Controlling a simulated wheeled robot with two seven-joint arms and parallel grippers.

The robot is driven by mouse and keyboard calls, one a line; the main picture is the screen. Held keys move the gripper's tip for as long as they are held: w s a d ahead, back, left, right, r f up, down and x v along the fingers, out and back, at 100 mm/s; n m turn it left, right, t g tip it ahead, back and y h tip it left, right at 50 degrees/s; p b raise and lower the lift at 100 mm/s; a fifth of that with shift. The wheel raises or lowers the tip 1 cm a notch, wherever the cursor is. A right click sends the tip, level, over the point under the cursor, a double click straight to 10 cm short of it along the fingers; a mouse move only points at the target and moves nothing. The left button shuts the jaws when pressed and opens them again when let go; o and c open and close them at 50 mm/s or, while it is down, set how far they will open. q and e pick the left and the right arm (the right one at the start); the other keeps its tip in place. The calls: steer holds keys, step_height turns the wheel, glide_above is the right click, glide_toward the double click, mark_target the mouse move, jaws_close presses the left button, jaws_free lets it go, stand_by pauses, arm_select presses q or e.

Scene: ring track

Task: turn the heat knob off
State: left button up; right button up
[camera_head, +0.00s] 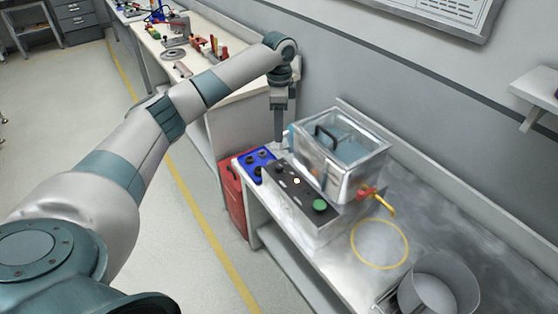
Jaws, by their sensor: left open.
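A metal appliance with a clear-sided tank (345,160) stands on the bench, with a dark sloping control panel (303,196) on its front. The panel carries a large green button (320,206), a small pale knob-like part (296,181) with an orange tint, and other small controls. I cannot tell for sure which one is the heat knob. My left gripper (279,138) points down above the panel's far left end. It is open, and its fingertips look small. Nothing shows between them. I cannot tell whether it touches the panel. My right gripper is not in view.
A blue panel with black knobs (257,161) sits left of the appliance. A red and yellow tap (376,198) sticks out on the right. A yellow ring (380,243) and a metal pot (438,286) are on the bench. A red cabinet (233,195) stands at the bench's left end.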

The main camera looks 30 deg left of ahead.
mark_target(279, 165)
arm_select(q)
step_height(279, 165, down, 15)
steer(key=p, duration=0.4)
steer(key=shift+r, duration=0.1)
steer(key=shift+c, duration=0.6)
steer(key=c, duration=0.9)
